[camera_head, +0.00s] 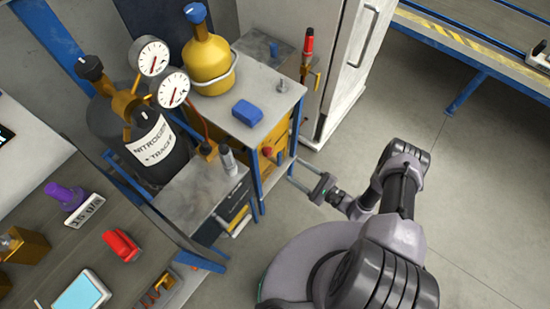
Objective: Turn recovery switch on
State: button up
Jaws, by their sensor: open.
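A yellow unit (279,141) sits under the top shelf of the blue-framed stand, mostly hidden by the shelf and posts. A small red knob (267,151) and a dark part beside it show on its front. No label marks the recovery switch, and I cannot tell whether it is on this unit or how it is set. My gripper (296,171) is open and empty, its two fingers pointing left toward the front of the stand, close to its right post. I cannot tell whether the fingers touch the post.
A yellow bottle (207,58) and a blue block (247,113) stand on the shelf (268,85). A nitrogen cylinder (152,143) with gauges stands left. A workbench (150,252) holds a red item (121,245). A white cabinet (358,70) stands behind. Floor at right is clear.

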aim_at(271, 154)
jog(key=b+x, duration=0.2)
jog(key=x, duration=0.9)
grip_shut()
